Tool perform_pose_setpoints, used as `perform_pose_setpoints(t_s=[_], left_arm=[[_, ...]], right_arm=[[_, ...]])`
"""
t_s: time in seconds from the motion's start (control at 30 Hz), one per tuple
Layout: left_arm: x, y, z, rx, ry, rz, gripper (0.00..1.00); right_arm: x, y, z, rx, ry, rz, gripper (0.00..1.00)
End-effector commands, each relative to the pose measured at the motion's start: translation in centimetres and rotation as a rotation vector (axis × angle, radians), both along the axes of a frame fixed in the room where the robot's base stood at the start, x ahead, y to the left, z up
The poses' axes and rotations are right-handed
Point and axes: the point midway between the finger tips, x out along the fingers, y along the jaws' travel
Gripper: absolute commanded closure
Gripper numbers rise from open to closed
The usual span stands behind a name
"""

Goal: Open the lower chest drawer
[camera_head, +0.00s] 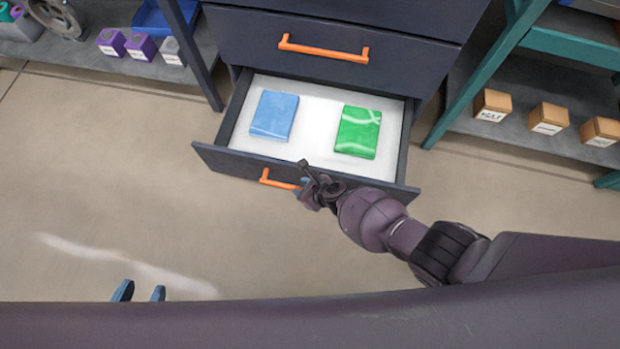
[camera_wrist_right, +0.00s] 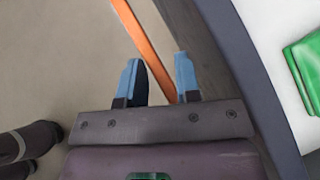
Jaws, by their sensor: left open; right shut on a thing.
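The lower chest drawer (camera_head: 222,156) is pulled out from the dark blue chest, showing its white inside. Its orange handle (camera_head: 275,180) is on the front panel. My right gripper (camera_head: 305,186) is at the right part of this handle. In the right wrist view the handle (camera_wrist_right: 142,38) passes between the blue fingers of my right gripper (camera_wrist_right: 159,78), which is shut on it. My left gripper (camera_head: 140,291) shows only as two separated blue fingertips above the floor at lower left; it is open and empty.
A blue packet (camera_head: 274,115) and a green packet (camera_head: 357,132) lie in the drawer. A shut drawer with an orange handle (camera_head: 323,49) is above. Shelves stand either side, the right one holding wooden boxes (camera_head: 549,118). The floor (camera_head: 100,180) at left is clear.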

Motion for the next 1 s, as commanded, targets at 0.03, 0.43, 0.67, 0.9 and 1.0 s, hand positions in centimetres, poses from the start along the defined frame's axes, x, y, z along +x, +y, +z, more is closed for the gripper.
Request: perform_pose_setpoints(t_s=[0.03, 0.43, 0.67, 0.9, 1.0], left_arm=[[-0.02, 0.01, -0.05, -0.001, 0.0, 0.001, 0.57], [0.03, 0.04, 0.05, 0.0, -0.003, 0.002, 0.57], [0.0, 0.04, 0.03, 0.0, 0.0, 0.002, 0.57], [0.02, 0.03, 0.1, 0.0, -0.001, 0.002, 0.57], [0.16, 0.02, 0.4, 0.003, -0.004, 0.001, 0.57]], right_arm=[[-0.21, -0.13, -0.33, -0.002, 0.008, -0.009, 1.0], [-0.13, 0.17, -0.32, -0.003, 0.007, -0.009, 1.0], [-0.12, 0.16, -0.32, -0.004, 0.007, -0.008, 0.62], [0.01, 0.31, -0.09, -0.002, 0.002, -0.004, 0.62], [0.01, 0.16, 0.33, -0.002, -0.001, -0.004, 0.62]])
